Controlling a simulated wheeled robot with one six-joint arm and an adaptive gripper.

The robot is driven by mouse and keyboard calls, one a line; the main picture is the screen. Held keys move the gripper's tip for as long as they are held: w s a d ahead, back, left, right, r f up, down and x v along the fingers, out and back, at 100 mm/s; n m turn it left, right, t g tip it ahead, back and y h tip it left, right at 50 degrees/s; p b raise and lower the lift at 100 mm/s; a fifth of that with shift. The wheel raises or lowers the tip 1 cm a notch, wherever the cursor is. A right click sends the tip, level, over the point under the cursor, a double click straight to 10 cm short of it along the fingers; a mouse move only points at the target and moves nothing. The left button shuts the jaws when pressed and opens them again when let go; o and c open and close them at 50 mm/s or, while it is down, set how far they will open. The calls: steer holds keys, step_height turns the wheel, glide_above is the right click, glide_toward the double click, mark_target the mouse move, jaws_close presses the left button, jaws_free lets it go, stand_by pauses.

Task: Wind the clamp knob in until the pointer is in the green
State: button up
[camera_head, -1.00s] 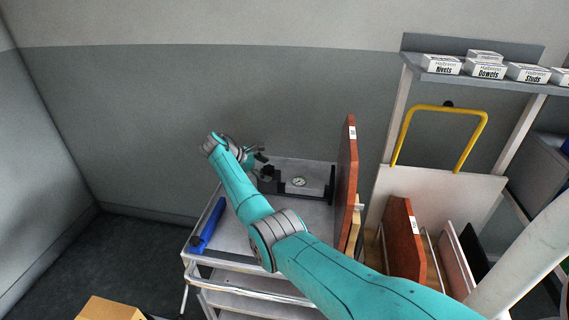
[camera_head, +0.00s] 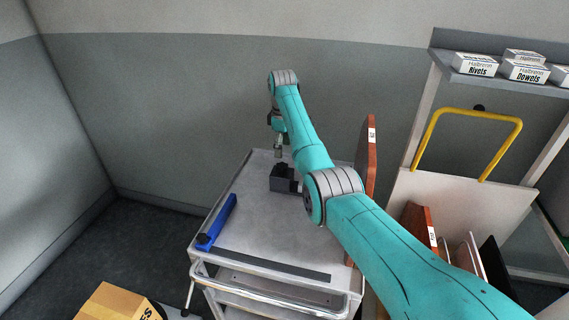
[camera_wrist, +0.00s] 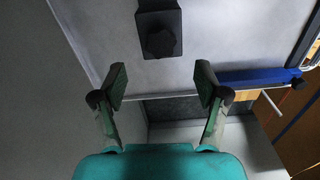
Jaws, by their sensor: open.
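The clamp's black knob (camera_wrist: 160,42) shows at the top centre of the wrist view, on the end of a dark block (camera_wrist: 158,18). In the head view this block (camera_head: 282,180) sits on the cart top, with the rest of the clamp behind my arm. The gauge and its pointer are hidden, so I cannot read them. My gripper (camera_wrist: 161,86) is open and empty, its two fingers spread wide. The knob lies beyond the fingertips, apart from them. In the head view my gripper (camera_head: 278,153) points down above the block's far end.
A blue bar-like tool (camera_head: 217,223) with a dark knob lies along the cart's (camera_head: 250,245) left side. A red-brown board (camera_head: 368,150) stands upright at the cart's right edge. A cardboard box (camera_head: 115,303) is on the floor. The cart's front middle is clear.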

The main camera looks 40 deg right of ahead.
mark_target(282, 166)
step_height(282, 166, down, 8)
steer(key=shift+r, duration=0.25)
steer(key=c, duration=1.2)
steer(key=shift+o, duration=0.2)
steer(key=shift+a+m, duration=0.1)
steer(key=shift+m, duration=0.2)
steer(key=m, duration=1.3)
